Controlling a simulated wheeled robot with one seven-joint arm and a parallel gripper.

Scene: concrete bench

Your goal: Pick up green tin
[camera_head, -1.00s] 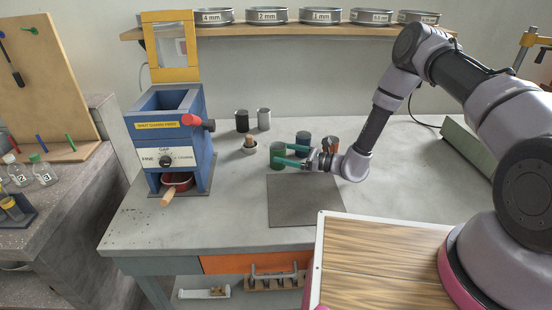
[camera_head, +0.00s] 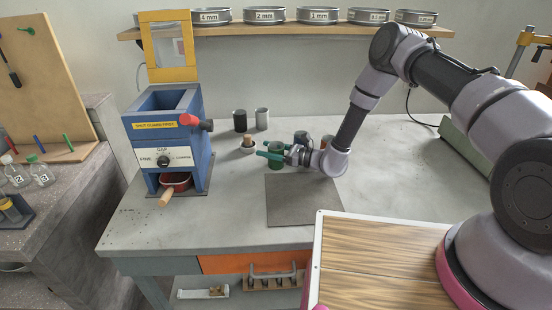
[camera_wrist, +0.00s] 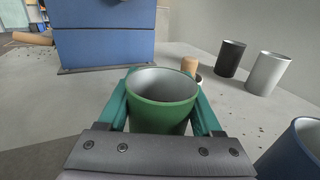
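The green tin (camera_wrist: 162,112) stands upright on the bench, open at the top, with a pale inside. It also shows in the head view (camera_head: 277,162), partly covered by the fingers. My gripper (camera_head: 267,151) has its two teal fingers level with the upper part of the tin. In the wrist view my gripper (camera_wrist: 162,105) has one finger along each side of the tin, with no gap seen. It looks shut on the tin.
A blue tin (camera_wrist: 297,150) stands close by. A black tin (camera_head: 240,121), a grey tin (camera_head: 262,119) and a small mortar with a pestle (camera_head: 247,143) are behind. A blue mill (camera_head: 168,140) stands left. The grey mat (camera_head: 303,203) in front is clear.

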